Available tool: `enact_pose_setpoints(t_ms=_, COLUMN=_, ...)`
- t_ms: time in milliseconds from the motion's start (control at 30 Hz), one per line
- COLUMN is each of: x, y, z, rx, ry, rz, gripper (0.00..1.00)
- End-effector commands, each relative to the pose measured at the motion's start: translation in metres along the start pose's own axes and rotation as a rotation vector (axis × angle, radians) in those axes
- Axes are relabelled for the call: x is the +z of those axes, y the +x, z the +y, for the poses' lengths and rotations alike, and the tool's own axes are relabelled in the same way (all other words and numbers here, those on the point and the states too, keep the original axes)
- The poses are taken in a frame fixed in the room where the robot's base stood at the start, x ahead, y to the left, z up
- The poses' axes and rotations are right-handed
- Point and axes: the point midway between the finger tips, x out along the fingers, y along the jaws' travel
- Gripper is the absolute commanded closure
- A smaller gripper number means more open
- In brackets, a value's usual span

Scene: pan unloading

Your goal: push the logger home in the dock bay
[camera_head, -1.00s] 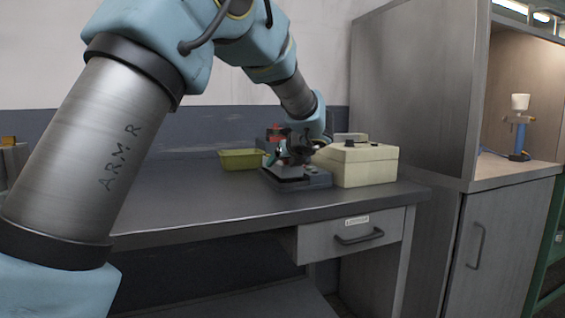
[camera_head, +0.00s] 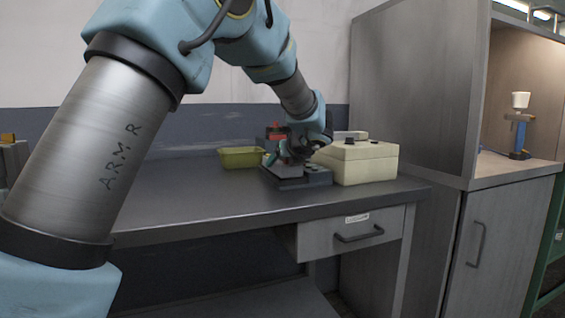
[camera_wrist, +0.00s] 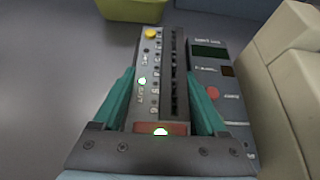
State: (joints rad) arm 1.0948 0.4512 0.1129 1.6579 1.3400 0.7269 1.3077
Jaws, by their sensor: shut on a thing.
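The dock (camera_head: 318,176) is a dark grey unit on the bench, with my gripper (camera_head: 290,160) low over it. In the wrist view the dock (camera_wrist: 218,75) shows a small display, a red button, a row of lights and a dark slotted strip. My gripper (camera_wrist: 160,112) has teal fingers on both sides of a reddish-brown block (camera_wrist: 176,128) with a lit pale-green spot, which looks like the logger's near end. The gripper is shut on it. The rest of the logger and how deep it sits in the bay cannot be told.
A cream box (camera_head: 365,165) stands close on the dock's right, leaving little room. A yellow-green tray (camera_head: 240,158) is behind to the left, near a red-topped device (camera_head: 276,131). The bench top (camera_head: 180,205) is clear at left. A grey cabinet (camera_head: 410,90) rises at right.

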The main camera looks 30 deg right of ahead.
Motion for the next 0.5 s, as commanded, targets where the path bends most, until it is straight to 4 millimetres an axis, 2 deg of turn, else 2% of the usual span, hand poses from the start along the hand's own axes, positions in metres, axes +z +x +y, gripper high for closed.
enact_pose_setpoints(t_ms=500, x=-0.0055, y=0.0032, z=-0.0001, rx=0.000, ry=0.000, rz=-0.001, gripper=1.00)
